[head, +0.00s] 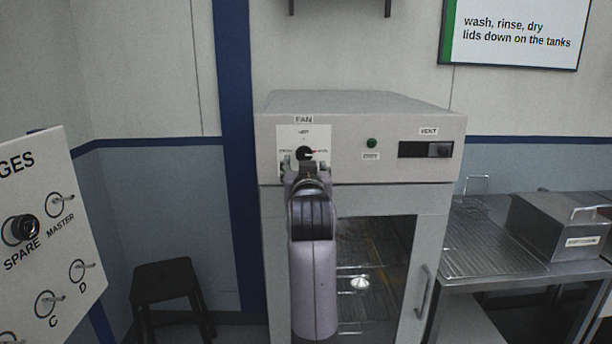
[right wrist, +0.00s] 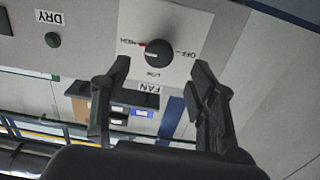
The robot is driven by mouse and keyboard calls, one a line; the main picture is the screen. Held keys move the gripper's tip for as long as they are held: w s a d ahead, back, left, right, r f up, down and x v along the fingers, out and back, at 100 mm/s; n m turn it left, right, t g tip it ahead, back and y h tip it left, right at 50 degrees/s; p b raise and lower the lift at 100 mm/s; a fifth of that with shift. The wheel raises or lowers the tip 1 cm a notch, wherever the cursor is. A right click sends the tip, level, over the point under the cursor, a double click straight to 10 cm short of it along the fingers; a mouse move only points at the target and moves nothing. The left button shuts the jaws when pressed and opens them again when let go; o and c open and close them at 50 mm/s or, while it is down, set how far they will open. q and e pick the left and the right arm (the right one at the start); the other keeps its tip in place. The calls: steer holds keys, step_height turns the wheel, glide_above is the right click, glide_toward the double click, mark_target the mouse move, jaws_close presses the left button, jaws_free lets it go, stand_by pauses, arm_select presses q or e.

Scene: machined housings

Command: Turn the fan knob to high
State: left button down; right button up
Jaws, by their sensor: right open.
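The black round fan knob (head: 305,153) sits on a white plate below the FAN label on the oven-like cabinet (head: 360,110). The right wrist view shows the knob (right wrist: 162,47) upside down, with OFF at right, LOW below and a small label at left that I cannot read surely. Its red mark points to that left label. My right gripper (head: 304,165) is in front of the knob. In the right wrist view the open fingers (right wrist: 160,70) stand either side below the knob, apart from it. My left gripper is not in view.
A green DRY button (head: 372,143) and a dark VENT slider (head: 426,149) are right of the knob. A glass door with a handle (head: 424,292) is below. A slanted panel (head: 50,230) with keys stands left, a black stool (head: 165,275) behind it. A steel counter (head: 485,250) is right.

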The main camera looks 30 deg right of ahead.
steer(key=v, duration=0.5)
stand_by(0.4)
